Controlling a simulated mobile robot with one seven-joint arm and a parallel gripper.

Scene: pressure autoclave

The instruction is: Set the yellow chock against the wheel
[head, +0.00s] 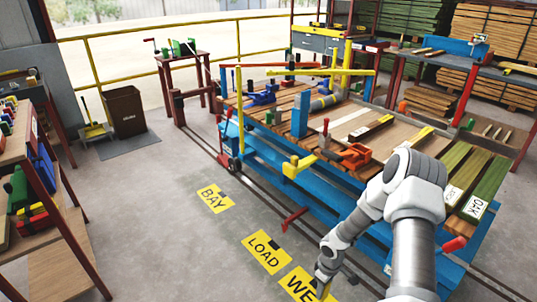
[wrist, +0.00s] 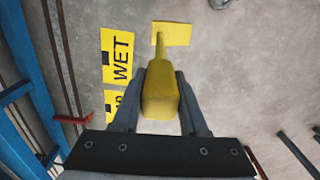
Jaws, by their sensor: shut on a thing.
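My gripper (wrist: 161,75) is shut on a yellow thing, which looks like the chock (wrist: 160,98). It has a thick yellow grip between the fingers and a thin stem leading to a flat yellow plate (wrist: 172,34). In the head view my gripper (head: 324,282) is low at the bottom edge, near the WET floor sign, and the held thing is mostly cut off. A small wheel (head: 236,167) shows under the near left corner of the blue cart (head: 262,148). The plate appears apart from any wheel.
The cart stands on floor rails with a red lever-like piece (head: 293,220) beside them. Yellow BAY (head: 215,198) and LOAD (head: 266,252) signs lie on clear floor. A yellow tray-like thing with an upright handle (head: 95,131) stands by the brown bin (head: 126,110).

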